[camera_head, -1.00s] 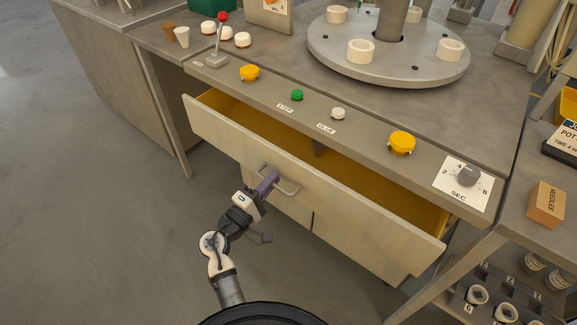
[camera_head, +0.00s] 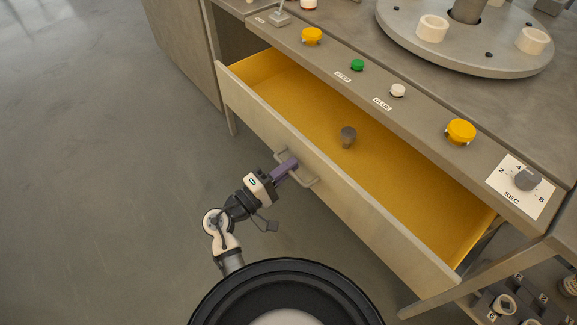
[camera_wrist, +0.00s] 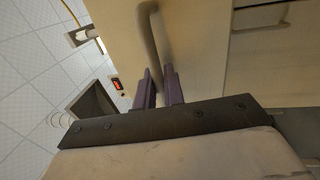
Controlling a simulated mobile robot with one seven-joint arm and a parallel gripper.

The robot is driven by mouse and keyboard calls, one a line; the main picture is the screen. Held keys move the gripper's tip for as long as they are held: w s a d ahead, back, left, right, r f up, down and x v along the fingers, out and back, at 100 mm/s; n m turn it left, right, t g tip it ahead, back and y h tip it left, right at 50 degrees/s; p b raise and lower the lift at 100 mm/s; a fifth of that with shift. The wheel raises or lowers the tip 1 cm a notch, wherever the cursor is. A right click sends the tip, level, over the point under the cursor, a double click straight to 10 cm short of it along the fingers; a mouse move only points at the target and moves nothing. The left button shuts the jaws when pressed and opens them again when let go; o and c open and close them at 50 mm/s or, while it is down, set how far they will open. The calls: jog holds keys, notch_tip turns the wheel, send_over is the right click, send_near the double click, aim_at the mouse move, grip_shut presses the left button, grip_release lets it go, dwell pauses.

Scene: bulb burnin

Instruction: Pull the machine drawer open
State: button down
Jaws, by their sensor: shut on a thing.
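The machine drawer (camera_head: 340,208) stands well open below the bench front, with its yellow inside (camera_head: 405,170) showing. A grey knob-like thing (camera_head: 348,136) is inside the drawer. The grey bar handle (camera_head: 308,180) is on the pale drawer front. My gripper (camera_head: 291,166), with purple fingers, is shut on the handle. In the wrist view the handle (camera_wrist: 150,35) runs down between the two fingers of my gripper (camera_wrist: 158,80). Part of the handle is hidden by the fingers.
The bench edge above the drawer carries yellow buttons (camera_head: 461,131), a green button (camera_head: 357,65), a white button (camera_head: 398,90) and a SEC dial (camera_head: 527,179). A round turntable (camera_head: 465,45) stands behind. A low rack (camera_head: 510,305) is at the lower right. Floor at the left is clear.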

jog(key=c, duration=1.6)
grip_release()
jog(key=b+v, duration=0.2)
jog(key=v, duration=1.1)
jog(key=shift+s+a, duration=0.25)
jog(key=shift+a, duration=0.1)
jog(key=shift+w, duration=0.1)
